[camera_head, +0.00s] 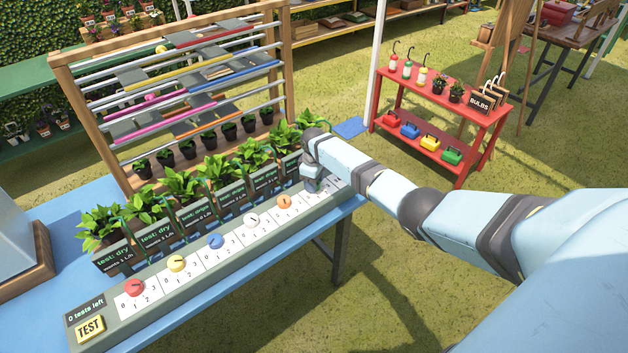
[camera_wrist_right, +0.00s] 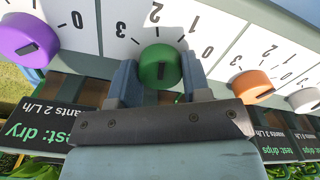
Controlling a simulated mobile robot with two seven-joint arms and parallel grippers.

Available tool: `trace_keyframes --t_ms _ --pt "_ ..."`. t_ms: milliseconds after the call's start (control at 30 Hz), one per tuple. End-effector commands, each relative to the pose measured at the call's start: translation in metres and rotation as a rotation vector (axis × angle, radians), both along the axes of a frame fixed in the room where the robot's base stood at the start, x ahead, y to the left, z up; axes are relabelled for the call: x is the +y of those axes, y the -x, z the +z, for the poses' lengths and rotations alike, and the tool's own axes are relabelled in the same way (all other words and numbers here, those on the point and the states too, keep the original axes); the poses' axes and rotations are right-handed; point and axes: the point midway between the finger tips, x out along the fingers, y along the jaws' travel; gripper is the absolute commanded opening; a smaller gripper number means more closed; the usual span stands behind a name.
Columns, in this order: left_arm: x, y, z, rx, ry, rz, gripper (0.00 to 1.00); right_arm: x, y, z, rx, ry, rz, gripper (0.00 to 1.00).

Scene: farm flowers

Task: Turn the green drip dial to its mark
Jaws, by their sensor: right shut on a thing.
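The green drip dial (camera_wrist_right: 159,66) sits on a white scale card marked with numbers, shown upside down in the right wrist view. My right gripper (camera_wrist_right: 159,78) is shut on it, one finger on each side. The numbers 3, 2, 1 and 0 (camera_wrist_right: 207,52) run around the dial. A small dark mark shows on the dial, but I cannot tell which number it points to. In the head view my right gripper (camera_head: 312,184) is over the far end of the grey dial strip (camera_head: 190,275) and hides the green dial. My left gripper is not in view.
A purple dial (camera_wrist_right: 28,38) and an orange dial (camera_wrist_right: 252,86) flank the green one closely. Red, yellow, blue and white dials line the strip in the head view. Potted plants with signs stand behind. A yellow TEST button (camera_head: 90,328) sits at the near end, beside "0 tests left".

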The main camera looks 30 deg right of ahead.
Motion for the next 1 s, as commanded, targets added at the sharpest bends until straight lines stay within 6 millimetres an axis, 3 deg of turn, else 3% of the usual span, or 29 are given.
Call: trace_keyframes --t_ms 333,867,900,1000 --pt "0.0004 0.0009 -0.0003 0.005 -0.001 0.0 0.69 0.0 -0.0014 0.0018 -0.004 -0.001 0.127 0.2" --pt "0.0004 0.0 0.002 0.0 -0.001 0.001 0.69 0.0003 -0.0016 0.0018 -0.004 -0.001 0.145 0.2" --pt "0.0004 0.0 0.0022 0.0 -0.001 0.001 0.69 0.0003 -0.0016 0.0019 -0.004 -0.001 0.145 0.53" --pt "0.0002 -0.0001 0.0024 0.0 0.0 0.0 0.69 0.0003 -0.0012 0.0015 -0.004 -0.001 0.145 0.69"
